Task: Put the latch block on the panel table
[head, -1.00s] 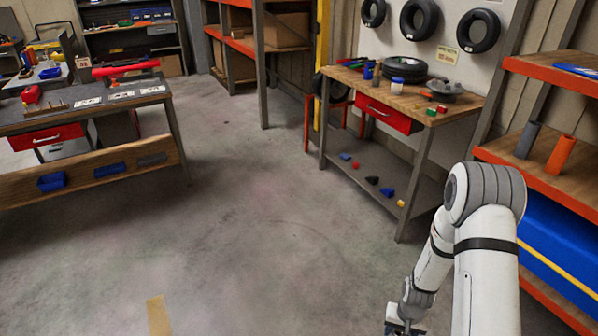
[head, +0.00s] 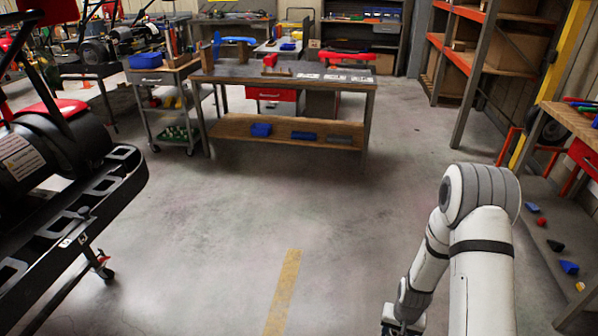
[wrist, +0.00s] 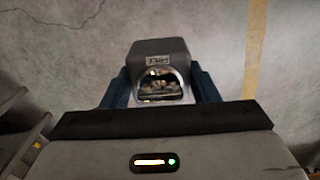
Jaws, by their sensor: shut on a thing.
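My gripper (wrist: 160,92) is shut on a dark grey block, taken to be the latch block (wrist: 158,50), which sits between its two blue fingers in the wrist view. The block has a rounded opening with metal parts inside and a small label above it. In the head view my gripper (head: 400,327) is at the bottom edge, low over the floor, and the block cannot be made out. A dark-topped table (head: 228,75) with flat white cards and red items stands ahead at the upper middle. No marking confirms that it is the panel table.
A kart on a stand (head: 75,210) fills the left side. A grey trolley (head: 165,78) stands left of the dark-topped table. A wooden-topped workbench (head: 572,120) is at the right edge. Concrete floor (head: 290,205) is open between, with a yellow line (head: 283,292).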

